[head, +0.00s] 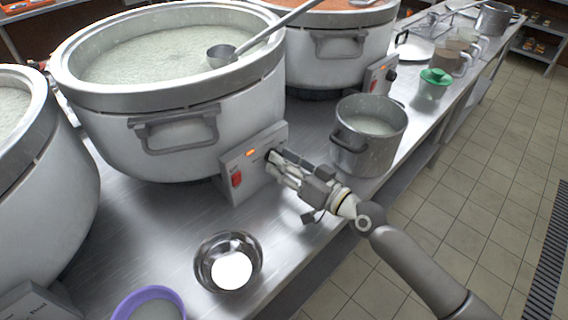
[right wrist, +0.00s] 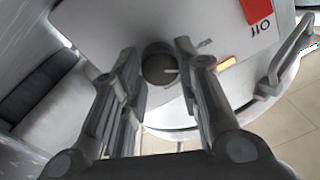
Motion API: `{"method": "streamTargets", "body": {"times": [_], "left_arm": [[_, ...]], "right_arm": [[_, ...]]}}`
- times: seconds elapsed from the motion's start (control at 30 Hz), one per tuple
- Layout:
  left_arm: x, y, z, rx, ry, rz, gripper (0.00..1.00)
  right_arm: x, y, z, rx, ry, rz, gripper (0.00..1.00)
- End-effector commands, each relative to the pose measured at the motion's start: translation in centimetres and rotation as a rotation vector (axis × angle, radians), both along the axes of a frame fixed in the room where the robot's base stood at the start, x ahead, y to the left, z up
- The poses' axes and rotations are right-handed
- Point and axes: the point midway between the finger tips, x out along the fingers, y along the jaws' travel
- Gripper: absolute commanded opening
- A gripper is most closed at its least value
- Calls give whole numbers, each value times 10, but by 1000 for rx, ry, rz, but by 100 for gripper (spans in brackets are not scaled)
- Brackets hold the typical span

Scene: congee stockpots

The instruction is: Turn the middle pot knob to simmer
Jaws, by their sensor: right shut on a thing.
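The middle pot (head: 180,100) is a large grey stockpot of pale congee with a ladle (head: 222,54) in it. Its control box (head: 238,172) at the front right carries a red switch (head: 236,180), a lit orange lamp (head: 250,153) and a dark round knob (right wrist: 157,70). My right gripper (head: 274,161) reaches to the box from the right, and its two fingers stand on either side of the knob, shut on it. A white pointer line on the knob points right in the right wrist view. The fingers mostly hide the knob in the head view. My left gripper is not in view.
A steel bowl (head: 204,250) with a white round thing and a purple-rimmed bowl (head: 150,291) stand in front. A small steel pot (head: 368,158) stands close to my right gripper. Other stockpots stand left (head: 55,200) and behind right (head: 340,62).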

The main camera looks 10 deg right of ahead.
Motion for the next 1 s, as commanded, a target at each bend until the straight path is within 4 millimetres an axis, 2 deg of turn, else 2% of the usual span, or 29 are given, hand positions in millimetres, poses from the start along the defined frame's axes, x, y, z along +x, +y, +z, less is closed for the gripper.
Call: {"method": "streamTargets", "body": {"times": [0.6, 1.0], "left_arm": [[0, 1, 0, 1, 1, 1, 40], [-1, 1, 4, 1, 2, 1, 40]], "right_arm": [[0, 0, 0, 486, 320, -1, 7], [0, 0, 0, 726, 479, -1, 7]]}}
